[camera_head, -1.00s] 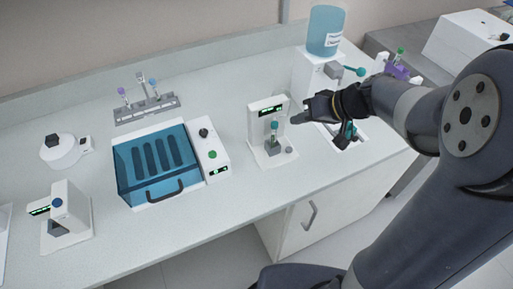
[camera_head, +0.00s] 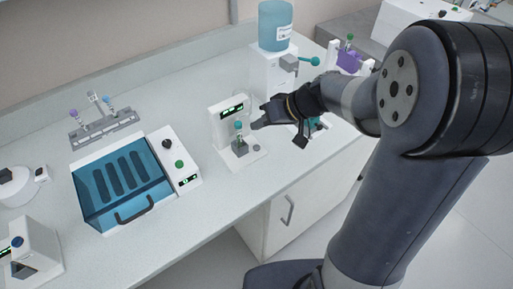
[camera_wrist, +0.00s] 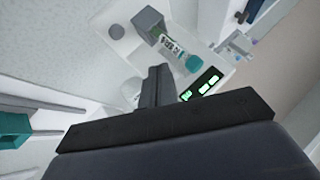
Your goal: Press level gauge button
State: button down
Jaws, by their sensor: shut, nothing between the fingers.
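The level gauge (camera_head: 219,128) is a white stand with a lit green display on the worktop. A tube with a teal cap (camera_head: 239,127) stands upright in its grey holder. A small round grey button (camera_head: 256,148) sits on the gauge's base, right of the holder. In the wrist view the button (camera_wrist: 116,32) shows at the far corner of the base, past the tube (camera_wrist: 175,50). My gripper (camera_head: 256,124) is shut and empty, with its fingertips just right of the tube and above the button. The wrist view shows the closed fingers (camera_wrist: 158,78) beside the display.
A blue-lidded machine (camera_head: 122,185) and a tube rack (camera_head: 104,128) stand left of the gauge. A dispenser with a blue bottle (camera_head: 275,27) stands behind my gripper. Another white device (camera_head: 33,250) is at the front left. The worktop in front of the gauge is clear.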

jog(key=b, duration=0.2)
send_over(260, 150)
notch_tip(260, 150, down, 4)
jog(key=shift+f, duration=0.25)
jog(key=shift+f+b, duration=0.7)
jog(key=shift+b, duration=0.4)
jog(key=shift+f, duration=0.15)
dwell(0.7)
jog(key=shift+f+b, duration=0.3)
jog(key=shift+b, duration=0.45)
jog(key=shift+f+b, duration=0.4)
jog(key=shift+b, duration=0.25)
dwell(0.4)
jog(key=shift+r, duration=0.2)
jog(key=shift+r+p, duration=0.4)
jog(key=shift+r, duration=0.3)
jog(key=shift+r, duration=0.1)
